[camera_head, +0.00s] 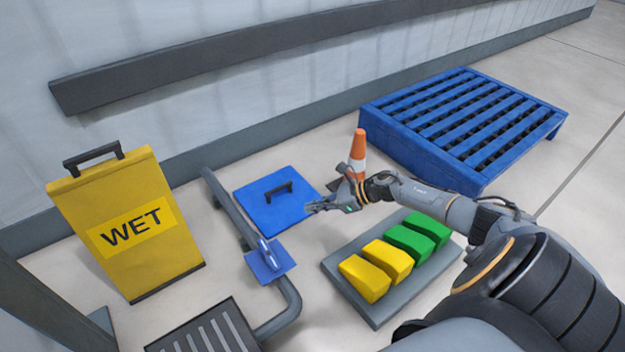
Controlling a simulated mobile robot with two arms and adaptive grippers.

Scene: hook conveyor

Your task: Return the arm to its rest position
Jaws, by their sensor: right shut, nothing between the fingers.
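My right gripper (318,206) is shut and empty at the middle of the head view. Its arm comes in from the lower right and reaches left above the floor. The gripper appears just right of a blue square panel with a black handle (262,212), and above and behind a grey tray (343,287) in the picture. The tray holds yellow blocks (365,278) and green blocks (408,242). My left gripper is not in view.
A yellow WET sign (165,262) stands at left. A grey pipe (228,208) carries a small blue plate (266,262). A floor grate (205,330) lies below. An orange cone (358,148) and blue pallet (470,108) are behind. Open floor lies at right.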

